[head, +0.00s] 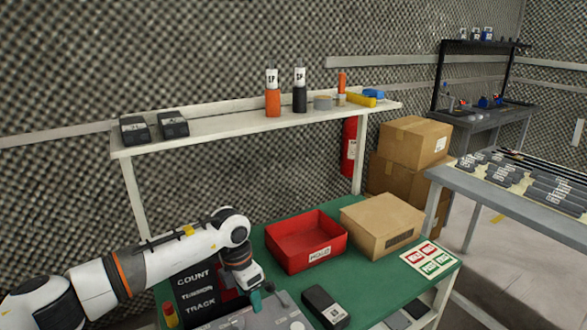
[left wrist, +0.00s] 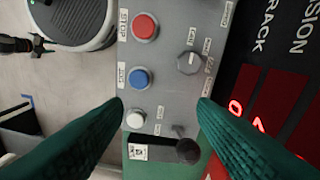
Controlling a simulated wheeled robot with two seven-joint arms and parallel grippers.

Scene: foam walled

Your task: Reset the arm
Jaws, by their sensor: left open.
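My left arm reaches in from the left in the head view, and its gripper (head: 262,300) points down over a grey control panel (head: 232,320) at the bottom edge. In the left wrist view the two green fingers (left wrist: 160,118) are spread wide with nothing between them. Beyond them the control panel (left wrist: 165,62) shows a red button (left wrist: 145,26), a blue button (left wrist: 140,78), a white button (left wrist: 136,117), a grey knob (left wrist: 189,63) and a black-knobbed lever (left wrist: 187,150). My right gripper does not show.
A black display (head: 196,283) reads COUNT, TENSION, TRACK. On the green bench stand a red bin (head: 306,250), a cardboard box (head: 383,222) and a dark device (head: 325,307). A white shelf (head: 220,124) with bottles crosses above. A grey table (head: 520,207) stands at right.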

